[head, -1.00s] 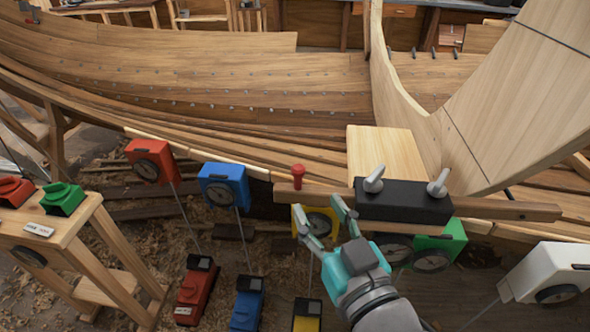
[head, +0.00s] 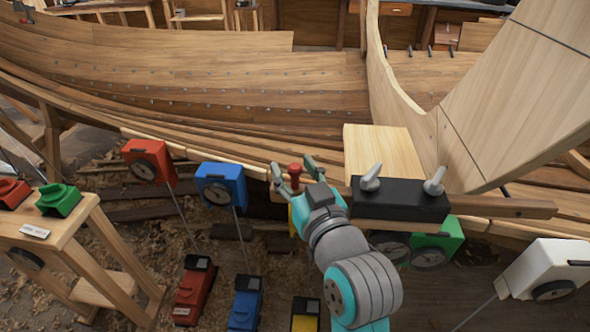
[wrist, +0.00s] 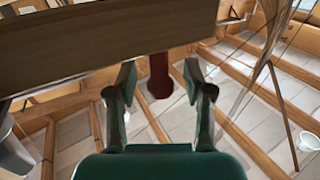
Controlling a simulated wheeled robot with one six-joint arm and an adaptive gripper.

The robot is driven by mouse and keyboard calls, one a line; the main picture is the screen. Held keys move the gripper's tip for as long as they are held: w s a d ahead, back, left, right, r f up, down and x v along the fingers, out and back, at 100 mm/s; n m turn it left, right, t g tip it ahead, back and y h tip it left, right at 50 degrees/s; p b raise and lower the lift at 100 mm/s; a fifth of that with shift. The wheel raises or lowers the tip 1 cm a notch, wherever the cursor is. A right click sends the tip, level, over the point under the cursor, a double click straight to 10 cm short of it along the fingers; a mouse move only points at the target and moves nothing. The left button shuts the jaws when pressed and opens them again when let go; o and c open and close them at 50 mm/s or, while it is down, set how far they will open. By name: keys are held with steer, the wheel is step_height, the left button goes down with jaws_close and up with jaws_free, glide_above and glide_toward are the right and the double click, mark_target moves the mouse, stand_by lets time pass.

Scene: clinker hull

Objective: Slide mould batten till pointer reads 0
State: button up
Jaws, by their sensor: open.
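The mould batten (head: 515,208) is a long wooden bar passing by a black block (head: 400,200) with two pale clamp handles. A red knob (head: 294,173) stands near its left end; the knob also shows in the wrist view (wrist: 159,76). My gripper (head: 293,168) is open, with one finger on each side of the knob. In the wrist view the gripper (wrist: 159,84) has visible gaps between both fingers and the knob, and the batten (wrist: 90,50) crosses above. My gripper hides part of the batten. I cannot make out the pointer or its reading.
Boxes with round dials line the hull: red (head: 148,162), blue (head: 221,184), green (head: 438,243), and white (head: 548,268); a yellow one is mostly hidden behind my gripper. A wooden stand (head: 85,235) is at left. The planked hull (head: 200,75) lies behind.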

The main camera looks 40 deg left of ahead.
jaws_close()
steer(key=shift+s+a, duration=0.4)
steer(key=shift+a, duration=0.2)
steer(key=shift+s+a, duration=0.35)
steer(key=shift+a, duration=0.25)
jaws_free()
